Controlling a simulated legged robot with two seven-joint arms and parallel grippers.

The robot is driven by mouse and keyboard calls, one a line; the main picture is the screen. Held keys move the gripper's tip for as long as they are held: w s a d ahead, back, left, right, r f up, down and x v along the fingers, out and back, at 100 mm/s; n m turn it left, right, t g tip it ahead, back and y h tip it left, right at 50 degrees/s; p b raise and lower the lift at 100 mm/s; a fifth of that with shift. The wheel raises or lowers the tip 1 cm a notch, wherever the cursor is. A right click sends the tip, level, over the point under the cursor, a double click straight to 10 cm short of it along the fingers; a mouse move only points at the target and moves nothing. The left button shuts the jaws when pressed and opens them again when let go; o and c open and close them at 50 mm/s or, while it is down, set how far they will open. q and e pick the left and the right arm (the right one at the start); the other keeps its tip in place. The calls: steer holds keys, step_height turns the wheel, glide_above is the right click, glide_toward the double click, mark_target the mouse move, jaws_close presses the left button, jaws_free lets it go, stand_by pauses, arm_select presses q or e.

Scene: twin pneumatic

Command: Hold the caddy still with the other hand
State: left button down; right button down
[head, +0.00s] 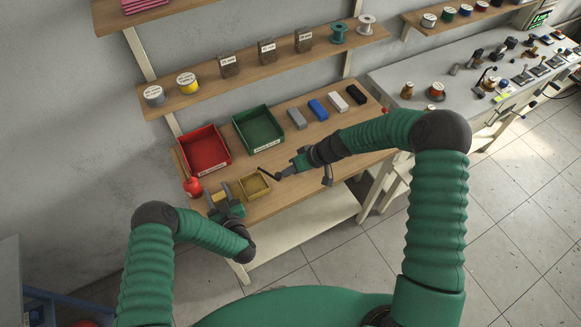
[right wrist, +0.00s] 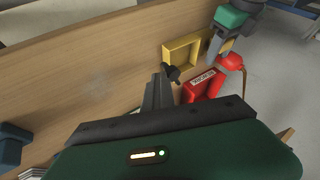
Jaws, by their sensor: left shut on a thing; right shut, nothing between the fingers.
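The yellow caddy (head: 256,185) is a small open box near the front edge of the wooden workbench, with an open compartment on its right side. It also shows in the right wrist view (right wrist: 169,54). My left gripper (head: 222,199) is shut on the caddy's left part and hides some of it. It also shows in the right wrist view (right wrist: 216,45), at the caddy's side. My right gripper (head: 268,175) is shut and empty. Its dark tips are close to the caddy's right side; I cannot tell whether they touch it.
A red bin (head: 205,150) and a green bin (head: 258,128) stand behind the caddy. Several small blocks (head: 318,109) lie at the back right. The bench front to the right is partly covered by my right arm.

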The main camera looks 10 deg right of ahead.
arm_select(q)
steer(key=shift+a, duration=0.1)
arm_select(e)
steer(key=s+a+m+t+h, duration=0.4)
steer(key=s+a+m+h, duration=0.1)
steer(key=a+m, duration=0.5)
steer(key=shift+m, duration=0.5)
steer(key=shift+w+d, duration=0.45)
steer(key=shift+w, duration=0.35)
